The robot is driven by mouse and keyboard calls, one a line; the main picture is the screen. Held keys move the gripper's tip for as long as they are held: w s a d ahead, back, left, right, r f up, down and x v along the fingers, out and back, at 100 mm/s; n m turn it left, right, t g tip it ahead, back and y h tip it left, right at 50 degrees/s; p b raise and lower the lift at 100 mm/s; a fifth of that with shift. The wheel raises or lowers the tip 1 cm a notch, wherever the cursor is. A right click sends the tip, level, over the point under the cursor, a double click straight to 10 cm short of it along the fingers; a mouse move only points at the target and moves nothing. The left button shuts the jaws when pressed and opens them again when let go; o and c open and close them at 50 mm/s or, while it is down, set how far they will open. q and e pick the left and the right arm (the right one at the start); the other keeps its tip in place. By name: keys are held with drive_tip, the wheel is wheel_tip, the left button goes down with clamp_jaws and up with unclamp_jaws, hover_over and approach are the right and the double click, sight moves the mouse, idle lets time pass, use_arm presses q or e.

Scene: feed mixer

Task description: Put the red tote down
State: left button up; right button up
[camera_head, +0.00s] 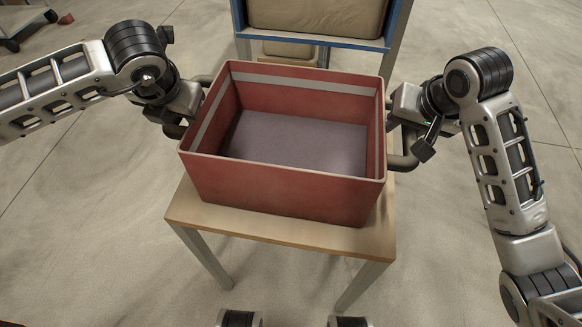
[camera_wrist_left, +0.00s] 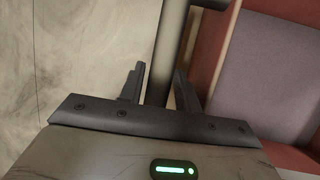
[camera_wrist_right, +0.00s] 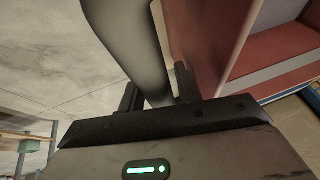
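The red tote (camera_head: 280,187) is upright and level over the wooden top of a small table (camera_head: 240,223). No gap shows under its front edge, so it appears to rest there. It has a pale stripe inside and a grey-purple floor. My left gripper (camera_head: 178,122) is at the bar handle on its left side; in the left wrist view the fingers (camera_wrist_left: 160,88) close on the bar from both sides. My right gripper (camera_head: 405,130) is at the right handle; in the right wrist view its fingers (camera_wrist_right: 158,92) also close on the bar.
A blue-framed rack (camera_head: 310,38) with a beige bin (camera_head: 318,15) stands right behind the tote. The concrete floor to both sides of the table is clear. A dark wheeled object (camera_head: 25,20) is at the far top left.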

use_arm(q)
drive_tip(key=shift+o, duration=0.6)
drive_tip(key=shift+r, duration=0.1)
use_arm(e)
drive_tip(key=shift+o, duration=0.6)
drive_tip(key=shift+r, duration=0.1)
use_arm(q)
drive_tip(key=v, duration=1.1)
drive_tip(key=shift+s+d+r, duration=0.1)
drive_tip(key=shift+r, duration=0.25)
drive_tip(key=shift+s+r, duration=0.1)
use_arm(e)
drive_tip(key=shift+r, duration=0.15)
drive_tip(key=v, duration=1.1)
drive_tip(key=shift+s+r, duration=0.2)
drive_tip(key=shift+r, duration=0.15)
